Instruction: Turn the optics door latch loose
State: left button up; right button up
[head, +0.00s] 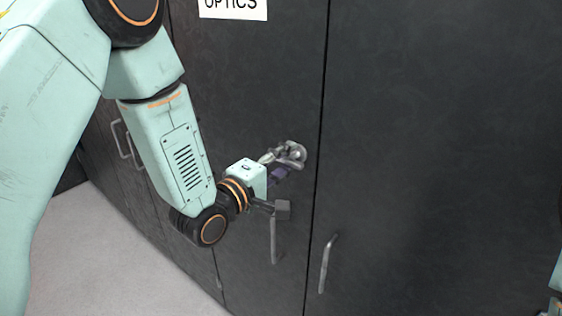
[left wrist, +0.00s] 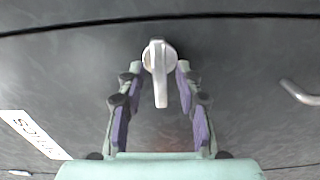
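The optics door (head: 255,80) is a dark cabinet door with a white sign reading OPTICS (head: 233,8). Its latch (head: 297,153) is a grey metal turn-handle on a round base near the door's right edge. In the left wrist view the latch (left wrist: 159,75) has its lever pointing down the picture, toward my palm. My left gripper (head: 282,160) is at the latch. In the left wrist view its purple-padded fingers (left wrist: 159,72) stand open on either side of the latch, with a gap to the lever on both sides. My right gripper is out of view.
A bar handle (head: 274,240) is below the latch, partly behind my left wrist. Another bar handle (head: 326,263) is on the neighbouring door to the right, across a narrow seam. More handles (head: 120,138) are on doors to the left. Pale floor (head: 100,250) is clear.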

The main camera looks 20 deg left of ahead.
pick_arm(q)
jog(key=v, duration=1.2)
dwell(0.6)
jog(key=s+a+f+m+g+y+b, duration=0.1)
jog(key=s+f+m+g+y+b, duration=0.25)
jog(key=f, duration=0.95)
jog(key=s+f+m+g+b, duration=0.2)
jog(key=s+f+m+g, duration=0.35)
jog(key=f, duration=0.75)
jog(key=s+f+m+g+y+b, duration=0.2)
jog(key=s+f+g+b, duration=0.6)
jog(key=s+f, duration=1)
notch_tip(320, 180, down, 3)
jog(key=shift+s+a+r+m+y+b, duration=0.1)
jog(key=shift+s+a+m+y+b, duration=0.25)
jog(key=shift+m, duration=0.75)
